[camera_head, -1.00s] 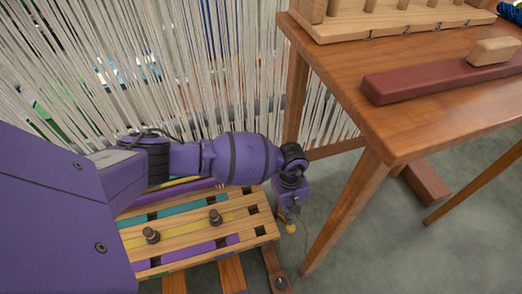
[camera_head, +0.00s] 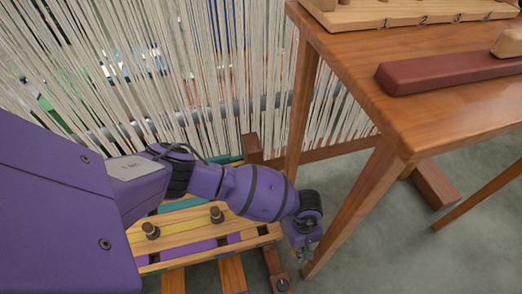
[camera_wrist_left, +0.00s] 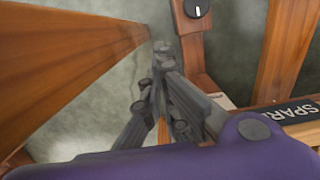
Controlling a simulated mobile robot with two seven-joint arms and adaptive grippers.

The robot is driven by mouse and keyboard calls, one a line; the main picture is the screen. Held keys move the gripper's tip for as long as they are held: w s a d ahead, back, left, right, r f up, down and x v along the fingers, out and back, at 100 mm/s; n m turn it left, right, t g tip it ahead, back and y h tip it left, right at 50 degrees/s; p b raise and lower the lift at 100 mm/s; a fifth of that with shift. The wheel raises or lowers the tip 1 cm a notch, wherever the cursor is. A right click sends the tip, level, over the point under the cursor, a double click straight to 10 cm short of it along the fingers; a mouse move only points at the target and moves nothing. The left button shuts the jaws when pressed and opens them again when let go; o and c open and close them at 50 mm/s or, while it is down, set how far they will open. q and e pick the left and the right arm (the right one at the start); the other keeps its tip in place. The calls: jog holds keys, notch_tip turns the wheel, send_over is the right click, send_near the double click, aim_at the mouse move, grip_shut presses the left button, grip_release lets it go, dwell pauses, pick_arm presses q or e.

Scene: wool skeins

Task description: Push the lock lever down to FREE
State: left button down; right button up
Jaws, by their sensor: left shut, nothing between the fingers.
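The lock lever does not show clearly in either view. A dark round dial with a white mark sits on a wooden post; it shows at the top of the left wrist view (camera_wrist_left: 198,8) and low in the head view (camera_head: 282,284). I cannot tell whether it belongs to the lock. My left gripper (camera_head: 302,254) points down beside the table leg, to the right of the slatted bench. In the left wrist view its grey fingers (camera_wrist_left: 162,48) are shut and empty, apart from the dial. No FREE marking is readable. My right gripper is out of view.
The wooden table (camera_head: 440,115) stands right, its front leg (camera_head: 352,205) close beside my left gripper. A dark red bar (camera_head: 450,72) lies on it. The slatted bench (camera_head: 215,237) with two pegs is left. Hanging pale threads (camera_head: 190,70) fill the back. A "SPARE" label (camera_wrist_left: 300,112) shows.

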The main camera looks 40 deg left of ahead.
pick_arm(q)
jog(key=shift+d+f, duration=0.2)
jog(key=shift+f, duration=0.25)
dwell(0.3)
jog(key=shift+w, duration=0.1)
notch_tip(320, 180, up, 12)
jog(key=a, duration=0.1)
jog(key=shift+w, duration=0.4)
jog(key=shift+a+f, duration=0.1)
jog(key=shift+f, duration=0.05)
